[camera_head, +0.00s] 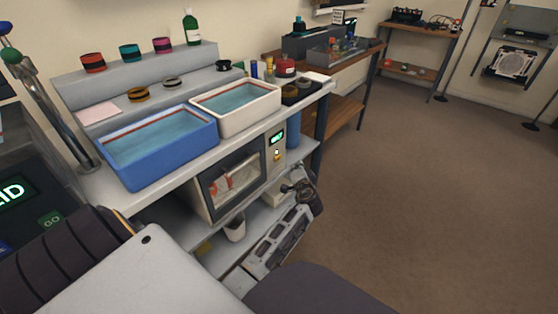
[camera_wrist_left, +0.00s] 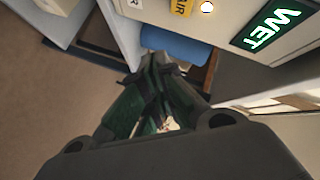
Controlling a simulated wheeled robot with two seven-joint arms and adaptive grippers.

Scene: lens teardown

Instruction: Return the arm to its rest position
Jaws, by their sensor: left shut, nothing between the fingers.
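My left gripper (camera_head: 303,193) is in front of the workbench, beside the lower right of the glass-fronted cabinet. My left arm (camera_head: 272,243) reaches up to it from the bottom of the head view. In the left wrist view the gripper's fingers (camera_wrist_left: 158,66) come together, shut and empty. Behind them is a blue cylinder (camera_wrist_left: 178,43) under the bench. I cannot tell whether the fingers touch it. My right gripper is not in view.
The bench carries a blue basin (camera_head: 160,150) and a white basin (camera_head: 235,120). The glass-fronted cabinet (camera_head: 232,180) stands below, with a lit green display (camera_head: 277,138). A wooden table (camera_head: 345,112) stands further back. The brown floor (camera_head: 430,200) to the right is clear.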

